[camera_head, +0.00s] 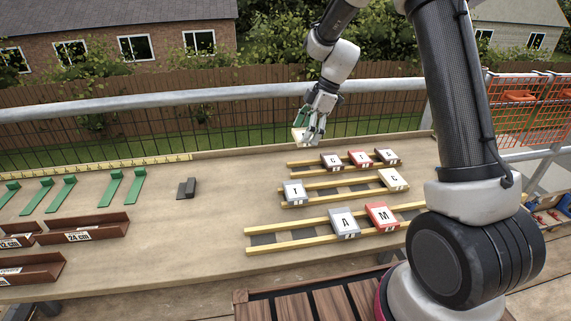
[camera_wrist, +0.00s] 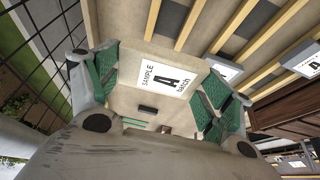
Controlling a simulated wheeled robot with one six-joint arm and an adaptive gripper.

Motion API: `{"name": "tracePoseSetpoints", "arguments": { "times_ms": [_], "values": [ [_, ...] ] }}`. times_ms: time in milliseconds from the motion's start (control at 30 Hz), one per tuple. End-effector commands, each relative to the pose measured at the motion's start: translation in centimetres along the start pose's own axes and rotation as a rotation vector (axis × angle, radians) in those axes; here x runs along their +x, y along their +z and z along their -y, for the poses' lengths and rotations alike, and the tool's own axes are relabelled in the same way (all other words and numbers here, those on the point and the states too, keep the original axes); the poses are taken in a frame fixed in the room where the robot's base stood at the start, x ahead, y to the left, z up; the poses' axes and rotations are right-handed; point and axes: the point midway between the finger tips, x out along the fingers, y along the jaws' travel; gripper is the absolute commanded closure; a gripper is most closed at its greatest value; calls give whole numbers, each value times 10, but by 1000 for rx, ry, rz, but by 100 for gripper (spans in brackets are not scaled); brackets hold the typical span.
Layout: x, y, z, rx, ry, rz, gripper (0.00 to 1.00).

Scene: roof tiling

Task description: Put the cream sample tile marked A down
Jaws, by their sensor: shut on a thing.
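The cream sample tile (camera_wrist: 158,58) fills the middle of the wrist view, with a white label reading "SAMPLE A batch". It also shows as a small pale tile (camera_head: 298,136) at the gripper in the head view. My gripper (camera_head: 309,132) is shut on this tile, with green finger pads on either side of it. The tile appears held above the bench; the exact gap is unclear.
Wooden battens (camera_head: 262,249) carry lettered grey, red and cream tiles, including a red M tile (camera_head: 381,215). A dark block (camera_head: 187,188), green tools (camera_head: 136,187) and brown trays (camera_head: 84,229) lie to the left. A railing (camera_head: 200,98) runs behind. Bare bench lies between block and battens.

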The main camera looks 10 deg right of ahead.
Motion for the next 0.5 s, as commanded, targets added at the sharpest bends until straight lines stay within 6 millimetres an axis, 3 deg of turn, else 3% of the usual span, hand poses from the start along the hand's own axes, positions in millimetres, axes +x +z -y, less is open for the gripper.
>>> {"name": "tracePoseSetpoints", "arguments": {
  "times_ms": [233, 500],
  "values": [
    [40, 16, 4, 19, -17, -1, 48],
    [65, 27, 4, 18, -15, -1, 48]
  ]
}}
